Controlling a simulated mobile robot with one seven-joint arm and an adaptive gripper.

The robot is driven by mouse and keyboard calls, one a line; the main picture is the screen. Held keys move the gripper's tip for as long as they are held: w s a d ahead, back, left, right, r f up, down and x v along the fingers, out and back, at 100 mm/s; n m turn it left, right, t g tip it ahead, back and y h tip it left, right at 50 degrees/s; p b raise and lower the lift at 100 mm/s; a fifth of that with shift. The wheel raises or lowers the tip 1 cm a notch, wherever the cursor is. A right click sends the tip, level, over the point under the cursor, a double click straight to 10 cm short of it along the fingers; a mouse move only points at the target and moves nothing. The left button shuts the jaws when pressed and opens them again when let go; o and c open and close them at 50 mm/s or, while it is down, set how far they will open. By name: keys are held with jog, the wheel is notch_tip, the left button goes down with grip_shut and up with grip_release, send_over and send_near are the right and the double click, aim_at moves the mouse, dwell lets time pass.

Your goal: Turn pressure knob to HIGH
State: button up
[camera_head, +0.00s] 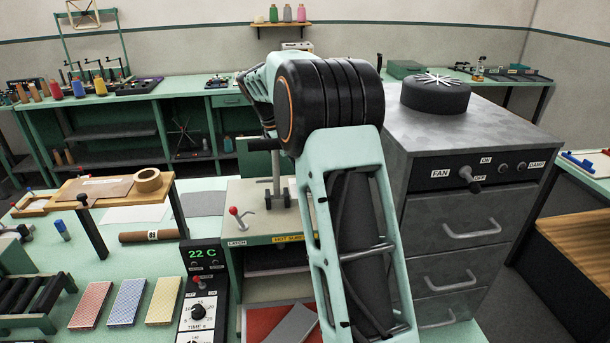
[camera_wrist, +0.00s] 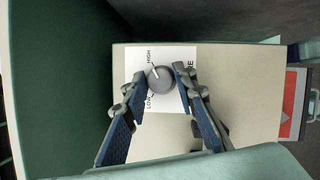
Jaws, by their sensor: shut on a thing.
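The pressure knob (camera_wrist: 160,80) is a round grey knob on a white label plate (camera_wrist: 134,62) in the wrist view. HIGH is printed at its upper left and LOW at its lower left. A pale pointer line on the knob points up and left, toward the HIGH side. My gripper (camera_wrist: 161,75) has one blue-padded finger on each side of the knob and is shut on it. In the head view my own arm hides the knob and the gripper.
The label plate sits on a cream panel (camera_wrist: 240,80) with a dark green wall (camera_wrist: 60,80) at left. In the head view, a press-like unit with a red-knobbed latch (camera_head: 234,212) stands beside the arm. A grey drawer cabinet (camera_head: 440,210) stands close at right.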

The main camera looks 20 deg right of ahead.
dwell(0.4)
jog(key=o, duration=1.2)
jog(key=shift+r, duration=0.15)
jog(key=v, duration=1.1)
jog(key=shift+a+r, duration=0.25)
jog(key=shift+r, duration=0.1)
